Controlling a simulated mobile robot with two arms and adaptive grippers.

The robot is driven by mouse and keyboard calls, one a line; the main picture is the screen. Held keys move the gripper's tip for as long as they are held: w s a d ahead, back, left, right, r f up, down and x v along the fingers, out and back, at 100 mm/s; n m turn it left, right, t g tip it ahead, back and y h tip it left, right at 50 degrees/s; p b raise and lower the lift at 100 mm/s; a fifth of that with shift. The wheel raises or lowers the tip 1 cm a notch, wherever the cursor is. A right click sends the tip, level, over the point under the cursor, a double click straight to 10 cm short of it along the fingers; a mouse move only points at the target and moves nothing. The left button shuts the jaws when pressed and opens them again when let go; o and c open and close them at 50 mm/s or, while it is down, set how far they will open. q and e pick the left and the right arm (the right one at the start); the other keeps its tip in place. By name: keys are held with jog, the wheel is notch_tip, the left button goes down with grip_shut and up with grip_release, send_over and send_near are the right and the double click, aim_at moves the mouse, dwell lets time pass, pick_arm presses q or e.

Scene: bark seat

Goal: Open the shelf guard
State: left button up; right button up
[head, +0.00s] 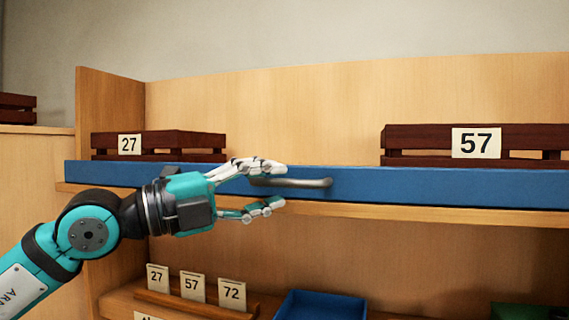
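The shelf guard (430,184) is a long blue bar across the front edge of the upper wooden shelf. A grey metal handle (312,183) sticks out from its front. My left gripper (275,188) is open at the handle's left end. Its upper finger lies across the guard just above the handle, and its lower finger is below, in front of the shelf edge. The handle's left end is partly hidden by the upper finger; I cannot tell whether they touch. My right gripper is not in view.
Behind the guard stand dark wooden crates marked 27 (180,139) and 57 (420,138). On the lower shelf are a rack of number cards (192,302), a blue tray (322,305) and a green object (527,311). The space right of my gripper, before the guard, is free.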

aim_at(278, 186)
pick_arm(q)
jog(key=shift+p+x, duration=0.45)
jog(key=shift+x, duration=1.1)
jog(key=shift+a, duration=0.1)
grip_shut()
jog(key=shift+f, duration=0.1)
